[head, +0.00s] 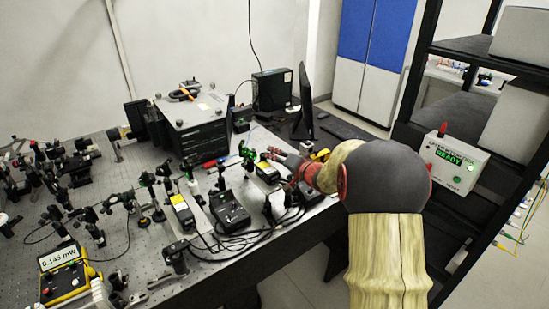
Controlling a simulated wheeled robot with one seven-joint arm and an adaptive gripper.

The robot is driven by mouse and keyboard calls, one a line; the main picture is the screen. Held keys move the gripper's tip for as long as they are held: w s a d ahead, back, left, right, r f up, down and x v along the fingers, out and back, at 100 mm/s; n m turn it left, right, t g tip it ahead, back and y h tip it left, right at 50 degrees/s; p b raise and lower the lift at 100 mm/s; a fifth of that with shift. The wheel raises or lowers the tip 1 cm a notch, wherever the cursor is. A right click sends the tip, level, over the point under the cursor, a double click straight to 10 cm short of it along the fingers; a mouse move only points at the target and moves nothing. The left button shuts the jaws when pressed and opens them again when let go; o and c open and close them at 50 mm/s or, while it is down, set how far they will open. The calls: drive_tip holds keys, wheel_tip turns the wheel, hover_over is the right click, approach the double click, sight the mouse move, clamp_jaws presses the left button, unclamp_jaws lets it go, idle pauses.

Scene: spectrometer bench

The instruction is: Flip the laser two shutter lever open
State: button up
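My arm reaches in from the right over the optical bench (140,275). My gripper (268,155) is at its far end, small in the view, above the bench's right part. Whether its fingers are open or shut is too small to tell. A black box with a yellow label (267,173) sits just below the gripper. A similar box with a yellow label (183,214) stands further left and nearer. A small mount with green light on it (247,152) is just left of the gripper. I cannot make out the shutter lever or which laser is number two.
A black control box (230,212) with loose cables lies in front of the gripper. A large dark enclosure (192,125) stands behind. A monitor (305,105) is at the back right. A power meter (62,268) reads 0.145 mW. A white box (455,161) shows READY.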

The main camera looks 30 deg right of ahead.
drive_tip(key=shift+c, duration=0.5)
drive_tip(key=c, duration=0.4)
clamp_jaws()
drive_tip(key=shift+d+f+m+b, duration=0.1)
drive_tip(key=shift+f+m+b, duration=0.2)
drive_tip(key=shift+b, duration=0.65)
drive_tip(key=shift+d+f+m+y+b, duration=0.1)
drive_tip(key=shift+m+y+b, duration=0.35)
drive_tip(key=shift+b, duration=0.3)
drive_tip(key=o, duration=0.5)
unclamp_jaws()
